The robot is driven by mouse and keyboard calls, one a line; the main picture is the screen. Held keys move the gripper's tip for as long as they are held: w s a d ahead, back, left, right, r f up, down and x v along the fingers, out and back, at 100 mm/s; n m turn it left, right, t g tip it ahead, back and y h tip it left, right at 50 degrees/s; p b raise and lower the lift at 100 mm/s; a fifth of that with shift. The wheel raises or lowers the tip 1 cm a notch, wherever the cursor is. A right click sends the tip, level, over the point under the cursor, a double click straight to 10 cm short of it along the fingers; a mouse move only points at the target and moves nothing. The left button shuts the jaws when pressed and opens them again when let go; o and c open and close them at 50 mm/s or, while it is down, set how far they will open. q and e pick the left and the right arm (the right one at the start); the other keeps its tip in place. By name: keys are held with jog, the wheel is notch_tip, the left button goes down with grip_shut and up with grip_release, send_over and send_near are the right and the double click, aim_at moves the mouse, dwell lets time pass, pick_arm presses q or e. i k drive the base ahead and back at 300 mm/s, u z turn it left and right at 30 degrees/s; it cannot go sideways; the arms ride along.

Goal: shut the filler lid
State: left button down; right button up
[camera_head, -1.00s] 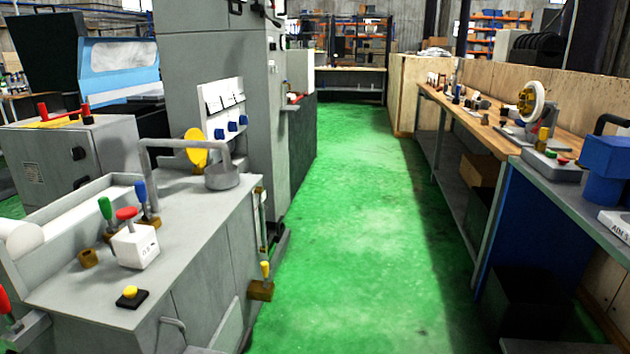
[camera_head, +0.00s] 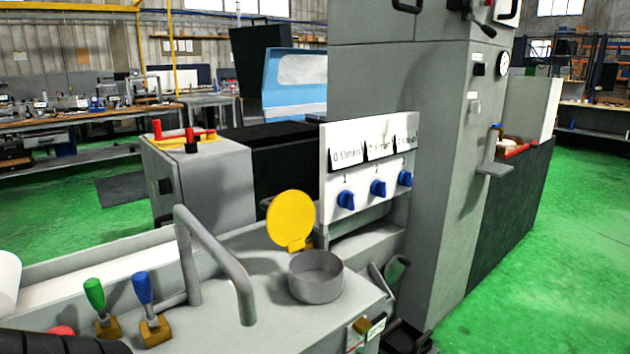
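The filler lid (camera_head: 292,218) is a yellow round disc with a small yellow hinge tab at its bottom. It stands open, nearly upright, at the back left edge of the filler neck (camera_head: 316,280). The neck is a short grey cylinder with an uncovered top, on the grey machine top. Neither of my grippers is in view. A dark ribbed part shows at the bottom left corner; I cannot tell what it belongs to.
A grey bent-tube handle (camera_head: 212,250) arches just left of the neck. Green (camera_head: 96,295) and blue (camera_head: 143,290) levers stand left of it. A white panel with blue knobs (camera_head: 378,188) rises behind the lid. Green floor (camera_head: 490,310) is clear at right.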

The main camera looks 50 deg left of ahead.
aim_at(290, 219)
jog(key=i, duration=2.1)
jog(key=u, duration=1.8)
